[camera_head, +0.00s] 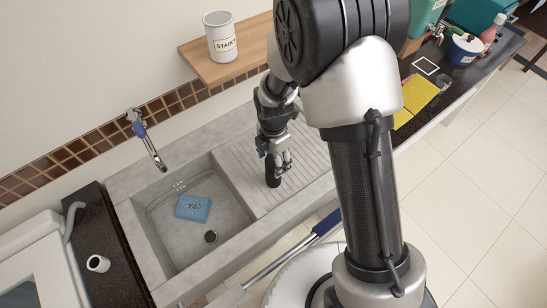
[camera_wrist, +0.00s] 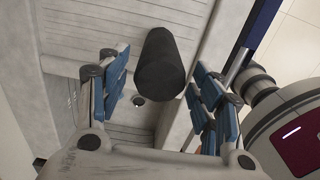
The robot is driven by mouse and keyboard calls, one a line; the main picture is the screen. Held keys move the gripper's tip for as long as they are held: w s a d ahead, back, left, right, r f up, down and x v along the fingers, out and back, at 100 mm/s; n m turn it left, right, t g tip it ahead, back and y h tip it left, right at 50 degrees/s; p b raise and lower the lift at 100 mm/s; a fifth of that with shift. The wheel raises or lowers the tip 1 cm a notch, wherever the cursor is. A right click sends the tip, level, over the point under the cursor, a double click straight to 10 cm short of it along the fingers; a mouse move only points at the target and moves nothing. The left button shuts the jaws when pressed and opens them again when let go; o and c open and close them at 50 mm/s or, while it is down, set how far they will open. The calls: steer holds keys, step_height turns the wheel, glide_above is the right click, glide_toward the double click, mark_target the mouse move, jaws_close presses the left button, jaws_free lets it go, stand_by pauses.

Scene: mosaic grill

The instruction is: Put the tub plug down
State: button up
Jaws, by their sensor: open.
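A black cylinder, which I take to be the tub plug (camera_head: 272,175), is at the front of the ribbed drainboard (camera_head: 304,160), right of the sink basin. It also shows in the wrist view (camera_wrist: 160,65), at the upper middle. My gripper (camera_head: 277,158) points down just over it in the head view. In the wrist view the blue-padded fingers of my gripper (camera_wrist: 158,92) are spread, with gaps between them and the cylinder on both sides. They hold nothing. The cylinder's exact contact with the drainboard is hard to see.
The stone sink (camera_head: 160,240) holds a blue sponge-like block (camera_head: 193,208) and a dark round drain (camera_head: 210,237). A faucet (camera_head: 147,140) stands behind it. A wooden shelf (camera_head: 250,62) with a can (camera_head: 221,38) is above. A blue-handled pole (camera_head: 325,224) leans in front.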

steer(key=shift+r, duration=0.1)
steer(key=s+d+r+m+t+p, duration=0.1)
steer(key=d+r+m, duration=0.15)
steer(key=r, duration=0.75)
steer(key=s+d+r+m+p, duration=0.15)
steer(key=r+m, duration=0.25)
steer(key=r, duration=0.7)
steer(key=s+d+r+m+t, duration=0.1)
steer(key=s+d+r+m, duration=0.3)
steer(key=s+m, duration=0.4)
steer(key=s+d+r+m+t, duration=0.2)
steer(key=s+d+r+m, duration=0.2)
steer(key=s+m, duration=0.5)
steer(key=shift+d+r+m+t+b, duration=0.3)
steer(key=shift+r+m, duration=0.35)
steer(key=shift+r, duration=0.3)
